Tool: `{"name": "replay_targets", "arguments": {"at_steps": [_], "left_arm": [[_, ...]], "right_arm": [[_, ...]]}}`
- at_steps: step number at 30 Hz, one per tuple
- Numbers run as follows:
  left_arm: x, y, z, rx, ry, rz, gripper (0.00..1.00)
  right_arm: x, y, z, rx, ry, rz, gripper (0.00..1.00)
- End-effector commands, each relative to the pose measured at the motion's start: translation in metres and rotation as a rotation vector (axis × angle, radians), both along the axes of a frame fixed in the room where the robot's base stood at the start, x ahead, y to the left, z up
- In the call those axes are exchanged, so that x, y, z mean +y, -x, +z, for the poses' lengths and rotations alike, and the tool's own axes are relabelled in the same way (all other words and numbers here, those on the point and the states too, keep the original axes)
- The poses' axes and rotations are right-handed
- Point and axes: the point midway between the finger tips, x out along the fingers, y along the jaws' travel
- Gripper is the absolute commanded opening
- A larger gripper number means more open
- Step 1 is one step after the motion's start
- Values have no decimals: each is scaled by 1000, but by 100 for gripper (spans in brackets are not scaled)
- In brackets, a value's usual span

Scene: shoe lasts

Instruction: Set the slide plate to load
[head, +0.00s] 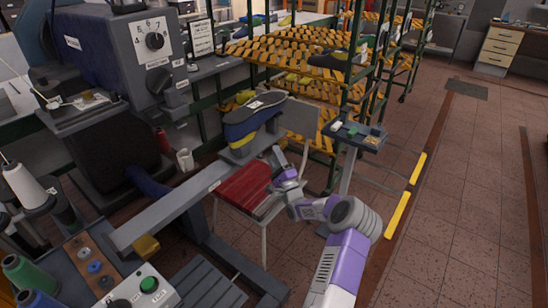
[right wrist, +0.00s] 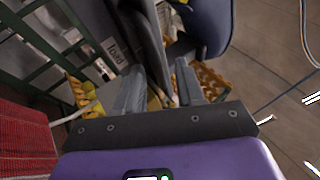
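A long grey rail (head: 175,208) runs from the lower left up to the middle of the head view. Near its far end stands a blue and yellow shoe last (head: 250,122) on a grey and yellow base (head: 240,151), which looks like the slide plate. My right gripper (head: 279,160) is at the rail's far end, close to the base. In the right wrist view my gripper's fingers (right wrist: 158,88) are apart, with a dark grey edge (right wrist: 152,40) reaching between their tips. Whether they touch it I cannot tell. A "load" label (right wrist: 115,48) shows beside it. My left gripper is out of view.
A grey machine with a dial (head: 153,41) is at upper left. Green-framed racks (head: 290,50) stand behind, and a small tray stand (head: 358,137) is to the right. Open floor lies farther right.

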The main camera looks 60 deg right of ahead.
Motion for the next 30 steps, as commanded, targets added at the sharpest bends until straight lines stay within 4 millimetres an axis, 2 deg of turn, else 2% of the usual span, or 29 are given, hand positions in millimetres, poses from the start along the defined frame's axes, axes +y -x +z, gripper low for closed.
{"name": "replay_targets", "arguments": {"at_steps": [8,21,30], "left_arm": [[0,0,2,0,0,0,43],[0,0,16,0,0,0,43],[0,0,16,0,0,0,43]], "right_arm": [[4,5,-4,2,-2,1,38],[31,53,-36,2,-1,0,38],[33,57,-39,1,0,0,38]]}}
